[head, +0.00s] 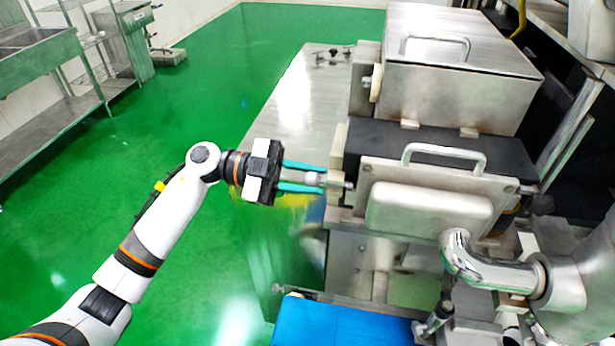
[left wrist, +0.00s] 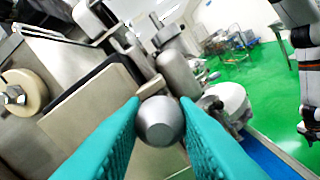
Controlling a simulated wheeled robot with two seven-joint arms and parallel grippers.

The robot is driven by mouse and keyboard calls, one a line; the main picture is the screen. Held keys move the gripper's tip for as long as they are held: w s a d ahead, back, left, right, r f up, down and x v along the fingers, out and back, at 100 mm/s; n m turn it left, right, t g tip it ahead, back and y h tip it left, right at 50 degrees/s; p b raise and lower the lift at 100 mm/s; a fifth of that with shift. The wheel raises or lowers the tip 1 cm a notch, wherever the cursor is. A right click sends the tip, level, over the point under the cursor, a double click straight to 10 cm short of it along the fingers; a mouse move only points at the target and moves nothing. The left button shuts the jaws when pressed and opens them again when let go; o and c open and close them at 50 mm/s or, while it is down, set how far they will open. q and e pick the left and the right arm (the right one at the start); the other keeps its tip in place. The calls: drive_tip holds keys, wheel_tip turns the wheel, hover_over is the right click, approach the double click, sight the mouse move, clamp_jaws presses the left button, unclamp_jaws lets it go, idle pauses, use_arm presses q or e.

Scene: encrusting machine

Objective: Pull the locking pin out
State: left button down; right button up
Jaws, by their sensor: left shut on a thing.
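The locking pin has a grey metal knob (left wrist: 159,121), which shows between two teal fingers in the left wrist view. My left gripper (head: 318,178) reaches in from the left and is shut on this knob. In the head view the pin (head: 335,182) points right, toward the left side of the encrusting machine (head: 430,205). The fingers partly cover the pin, and I cannot tell how deep it sits in the machine. My right gripper is not in view.
A metal lid with a handle (head: 445,155) is just right of the pin. A steel hopper box (head: 455,60) stands behind it. A curved chrome pipe (head: 480,265) is at lower right, and a blue conveyor belt (head: 335,322) lies below. Green floor (head: 215,110) is open to the left.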

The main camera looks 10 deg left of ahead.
use_arm(q)
drive_tip(key=shift+a, duration=1.4)
drive_tip(key=c, duration=1.5)
unclamp_jaws()
drive_tip(key=o, duration=0.4)
drive_tip(key=shift+a, duration=0.25)
drive_tip(key=shift+c, duration=0.2)
